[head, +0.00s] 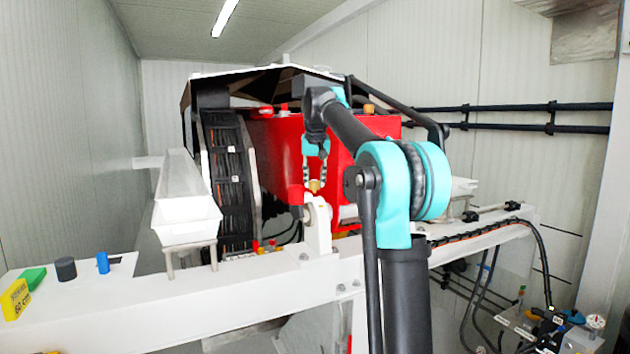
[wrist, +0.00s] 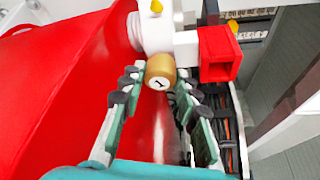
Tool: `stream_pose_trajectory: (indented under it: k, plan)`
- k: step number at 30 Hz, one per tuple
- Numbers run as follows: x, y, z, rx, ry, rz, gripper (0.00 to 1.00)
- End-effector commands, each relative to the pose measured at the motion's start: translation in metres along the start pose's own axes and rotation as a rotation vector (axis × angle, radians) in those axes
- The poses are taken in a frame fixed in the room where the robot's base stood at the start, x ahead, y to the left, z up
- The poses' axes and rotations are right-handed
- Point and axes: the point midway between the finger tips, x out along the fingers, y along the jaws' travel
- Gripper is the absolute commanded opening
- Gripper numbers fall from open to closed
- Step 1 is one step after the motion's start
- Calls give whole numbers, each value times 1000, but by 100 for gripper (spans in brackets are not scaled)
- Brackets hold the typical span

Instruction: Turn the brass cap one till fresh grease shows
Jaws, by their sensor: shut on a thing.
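The brass cap (wrist: 160,71) carries a mark like a "1" on its white face. In the wrist view it sits below a white fitting (wrist: 152,33). In the head view the cap (head: 315,185) is small, in front of the red pump housing. In the head view my gripper (head: 315,178) reaches down to the cap from above. No fresh grease can be made out at the cap.
A red square part (wrist: 218,55) is close to the right of the cap. A white beam (head: 250,287) runs across below. A green block (head: 33,278), a dark cylinder (head: 66,269) and a blue cylinder (head: 102,263) stand at the far left.

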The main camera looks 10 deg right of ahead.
Motion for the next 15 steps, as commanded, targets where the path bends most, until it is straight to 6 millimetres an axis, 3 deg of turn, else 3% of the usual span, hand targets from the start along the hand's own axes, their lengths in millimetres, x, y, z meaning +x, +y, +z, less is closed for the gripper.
stream_pose_trajectory:
  k: [15]
  plan:
    - [0,-3,-1,430,0,179,2]
